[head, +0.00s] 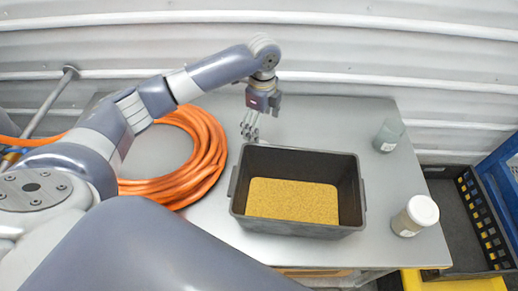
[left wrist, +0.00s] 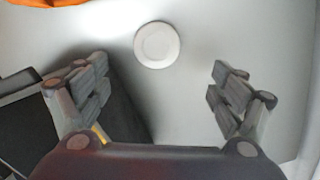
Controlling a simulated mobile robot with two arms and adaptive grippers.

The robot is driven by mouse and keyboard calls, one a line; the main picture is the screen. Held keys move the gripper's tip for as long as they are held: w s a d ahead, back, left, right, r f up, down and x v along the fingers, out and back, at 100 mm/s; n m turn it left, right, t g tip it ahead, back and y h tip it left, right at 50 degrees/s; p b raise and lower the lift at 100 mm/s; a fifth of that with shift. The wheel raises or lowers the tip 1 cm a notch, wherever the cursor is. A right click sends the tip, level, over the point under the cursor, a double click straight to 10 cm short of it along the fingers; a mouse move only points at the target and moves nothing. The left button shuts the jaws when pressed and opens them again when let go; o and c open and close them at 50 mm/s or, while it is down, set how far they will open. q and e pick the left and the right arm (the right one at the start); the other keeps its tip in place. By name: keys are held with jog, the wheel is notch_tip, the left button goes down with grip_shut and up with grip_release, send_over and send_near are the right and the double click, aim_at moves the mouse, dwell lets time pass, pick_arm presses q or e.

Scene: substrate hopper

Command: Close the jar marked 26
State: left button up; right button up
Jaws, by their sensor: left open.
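My left gripper (head: 250,132) is open and empty above the table, just behind the black tub. In the left wrist view a round white lid (left wrist: 157,45) lies flat on the table, ahead of and between the spread fingers (left wrist: 160,95), apart from them. I cannot make out that lid in the head view. A greyish glass jar (head: 388,134) stands upright at the table's back right, with no white lid on it. A second jar (head: 408,222) with a white lid (head: 423,209) stands at the front right. Both have pale labels, too small to read. My right gripper is out of view.
The black tub (head: 240,205) holds yellow-brown grain (head: 292,201) mid-table, and its edge shows beside the left finger in the wrist view. A coiled orange hose (head: 205,150) lies left. Bare table (head: 335,115) stretches behind the tub. Crates (head: 455,225) stand at right.

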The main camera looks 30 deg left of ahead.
pick_arm(q)
notch_tip(320, 180, down, 5)
jog(key=shift+s+r+p, duration=0.1)
jog(key=shift+r+p, duration=0.05)
jog(key=shift+p, duration=0.5)
jog(key=shift+f, duration=0.25)
jog(key=shift+a+f, duration=0.1)
jog(key=f+p, duration=0.1)
jog(key=f, duration=0.1)
jog(key=f+p, duration=0.1)
jog(key=f, duration=0.1)
jog(key=shift+s+a+f+p, duration=0.1)
jog(key=shift+s+a+p, duration=0.1)
jog(key=shift+s+p, duration=0.1)
jog(key=shift+w+f, duration=0.1)
jog(key=shift+f, duration=0.35)
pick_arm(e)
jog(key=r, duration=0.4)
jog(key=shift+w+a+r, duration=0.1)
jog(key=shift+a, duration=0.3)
pick_arm(q)
jog(key=c, duration=0.9)
jog(key=shift+o, duration=0.2)
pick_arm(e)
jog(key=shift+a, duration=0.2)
